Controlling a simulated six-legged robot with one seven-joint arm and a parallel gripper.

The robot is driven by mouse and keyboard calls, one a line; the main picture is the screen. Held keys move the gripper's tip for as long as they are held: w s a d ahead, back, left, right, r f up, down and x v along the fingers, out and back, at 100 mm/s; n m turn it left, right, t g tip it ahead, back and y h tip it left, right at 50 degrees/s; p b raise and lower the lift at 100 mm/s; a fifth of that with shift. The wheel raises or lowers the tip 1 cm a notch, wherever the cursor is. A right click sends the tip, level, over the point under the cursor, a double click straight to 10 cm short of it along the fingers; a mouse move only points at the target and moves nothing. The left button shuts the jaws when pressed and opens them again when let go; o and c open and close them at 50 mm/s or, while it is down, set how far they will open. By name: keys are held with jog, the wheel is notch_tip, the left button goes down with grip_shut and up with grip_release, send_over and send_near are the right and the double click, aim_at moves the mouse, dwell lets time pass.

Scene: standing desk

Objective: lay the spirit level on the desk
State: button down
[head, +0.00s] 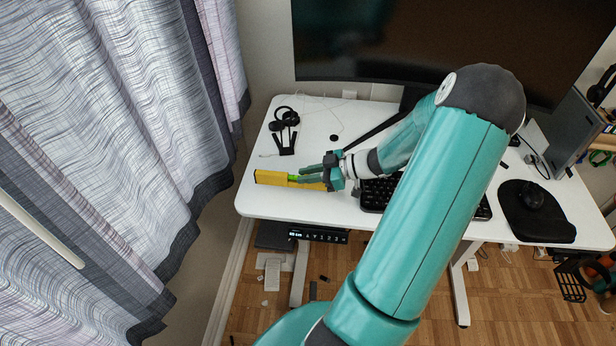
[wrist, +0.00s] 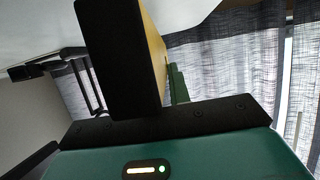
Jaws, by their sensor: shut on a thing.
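The spirit level (head: 272,178) is a yellow bar with dark ends and a green vial. It lies lengthwise left to right over the front left part of the white desk (head: 262,207). My gripper (head: 312,176) is shut on it, right of the vial. In the wrist view the level's black end and yellow side (wrist: 157,55) rise large in front of the camera, with a green finger (wrist: 178,84) behind. The gripper hides part of the level. I cannot tell whether its underside touches the desk.
A black keyboard (head: 483,208) lies right of the level, partly behind my arm. Headphones on a stand (head: 285,130) are behind the level. A monitor (head: 390,40) spans the back. A mouse (head: 532,195) is at the right. Curtains (head: 110,130) hang left. A bare strip lies before the level.

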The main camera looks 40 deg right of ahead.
jog(key=shift+f, duration=0.45)
jog(key=shift+f, duration=0.15)
jog(key=shift+f, duration=0.35)
jog(key=shift+f, duration=0.1)
jog(key=c, duration=1.3)
grip_release()
